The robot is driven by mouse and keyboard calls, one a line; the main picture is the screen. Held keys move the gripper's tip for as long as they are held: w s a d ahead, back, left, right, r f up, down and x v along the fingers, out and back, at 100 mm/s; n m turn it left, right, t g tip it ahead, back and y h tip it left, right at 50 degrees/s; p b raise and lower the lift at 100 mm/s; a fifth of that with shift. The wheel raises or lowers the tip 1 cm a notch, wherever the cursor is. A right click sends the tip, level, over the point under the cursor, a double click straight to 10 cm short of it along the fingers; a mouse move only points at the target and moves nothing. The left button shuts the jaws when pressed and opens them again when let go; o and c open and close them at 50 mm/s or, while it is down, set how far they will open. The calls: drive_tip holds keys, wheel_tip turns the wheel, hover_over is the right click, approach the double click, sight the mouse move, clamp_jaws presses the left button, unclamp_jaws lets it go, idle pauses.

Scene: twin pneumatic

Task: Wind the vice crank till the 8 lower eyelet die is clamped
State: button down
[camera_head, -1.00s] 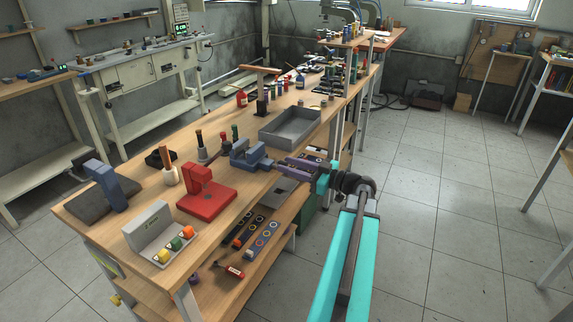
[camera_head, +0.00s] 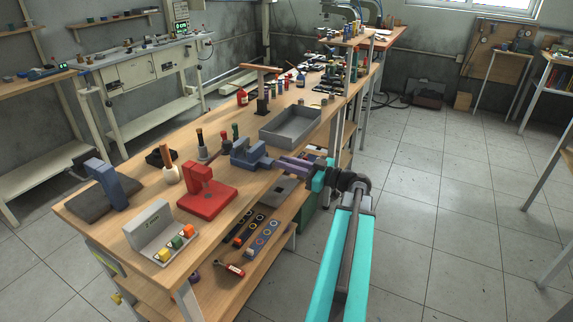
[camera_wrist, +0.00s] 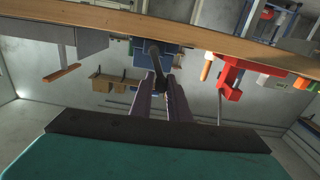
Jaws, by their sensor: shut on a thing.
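The blue vice (camera_head: 250,153) stands at the bench's right edge. It also shows, partly hidden, in the wrist view (camera_wrist: 172,62). Its dark crank (camera_wrist: 156,62) shows between my purple fingers in the wrist view. My gripper (camera_head: 281,162) reaches in from the right at the vice's outer side. In the wrist view my gripper (camera_wrist: 160,82) has its two fingers on either side of the crank and is shut on it. The crank is mostly hidden by the fingers in the head view. I cannot make out the lower eyelet die or whether the jaws touch it.
A red press-like fixture (camera_head: 205,192) stands left of the vice, and a grey tray (camera_head: 290,126) lies behind it. A grey block with coloured buttons (camera_head: 152,228) is at the front corner. A lower shelf (camera_head: 212,285) runs under the bench.

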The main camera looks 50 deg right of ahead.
drive_tip(key=shift+f+m+b, duration=0.1)
drive_tip(key=shift+m+b, duration=0.3)
drive_tip(key=shift+m, duration=0.1)
idle(0.6)
drive_tip(key=shift+d, duration=0.15)
drive_tip(key=d+f+m+p, duration=0.2)
drive_tip(key=m+p, duration=0.3)
drive_tip(key=m, duration=1.1)
drive_tip(key=w+d+f+m+p, duration=0.1)
drive_tip(key=f+m+p, duration=0.4)
drive_tip(key=m, duration=1.2)
drive_tip(key=shift+d+p, duration=0.5)
drive_tip(key=shift+d, duration=0.05)
